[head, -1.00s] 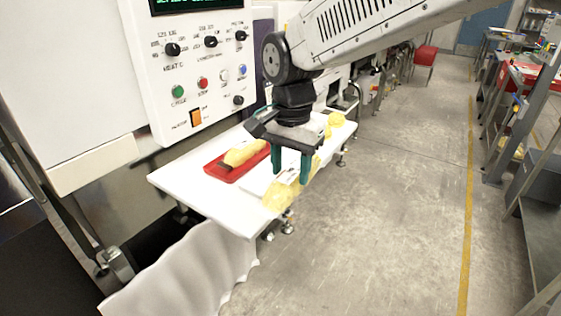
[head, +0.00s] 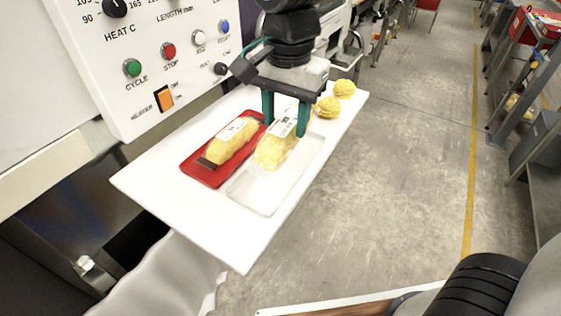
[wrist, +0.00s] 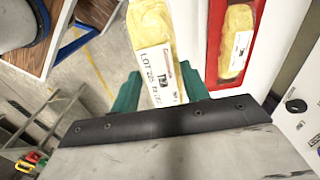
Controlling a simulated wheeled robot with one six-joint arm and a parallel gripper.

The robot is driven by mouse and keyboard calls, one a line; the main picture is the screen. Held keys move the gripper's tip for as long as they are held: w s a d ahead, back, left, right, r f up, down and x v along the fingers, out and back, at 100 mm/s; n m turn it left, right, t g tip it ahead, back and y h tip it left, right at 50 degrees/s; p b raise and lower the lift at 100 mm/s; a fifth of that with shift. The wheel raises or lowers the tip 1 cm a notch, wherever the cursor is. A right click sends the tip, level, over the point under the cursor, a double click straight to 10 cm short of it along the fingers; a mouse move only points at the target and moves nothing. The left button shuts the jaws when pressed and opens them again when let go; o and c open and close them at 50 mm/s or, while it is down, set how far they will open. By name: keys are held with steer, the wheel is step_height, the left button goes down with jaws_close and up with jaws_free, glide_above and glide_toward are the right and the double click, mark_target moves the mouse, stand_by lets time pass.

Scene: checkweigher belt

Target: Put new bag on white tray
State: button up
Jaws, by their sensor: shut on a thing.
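My gripper (head: 285,118) is shut on a yellow bag with a white label (head: 270,152), and its green fingers show on both sides of the bag in the wrist view (wrist: 160,92). The held bag (wrist: 153,25) is over the white tray (head: 243,192). I cannot tell whether its lower end touches the tray. The white tray lies on the white table beside the red tray (head: 190,172).
Two yellow balls or bundles (head: 335,98) sit behind the gripper on the far end of the white table (head: 150,185). A control panel (head: 165,60) stands close on the left. The near left part of the table is clear.

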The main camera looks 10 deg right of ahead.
steer(key=s+d+f, duration=0.4)
steer(key=s+f, duration=0.2)
steer(key=s, duration=0.4)
steer(key=shift+m, duration=0.3)
steer(key=shift+w+a+f, duration=0.75)
steer(key=shift+w+f, duration=0.05)
steer(key=shift+w, duration=1.7)
steer(key=shift+w+a+f, duration=0.75)
steer(key=shift+w+f, duration=0.1)
steer(key=shift+w, duration=1.7)
steer(key=shift+w+a+f, duration=0.75)
steer(key=shift+w+f, duration=0.05)
steer(key=shift+w, duration=1.7)
steer(key=shift+f, duration=0.2)
steer(key=o, duration=1.2)
steer(key=shift+c, duration=0.2)
steer(key=shift+r, duration=0.15)
step_height(320, 180, up, 12)
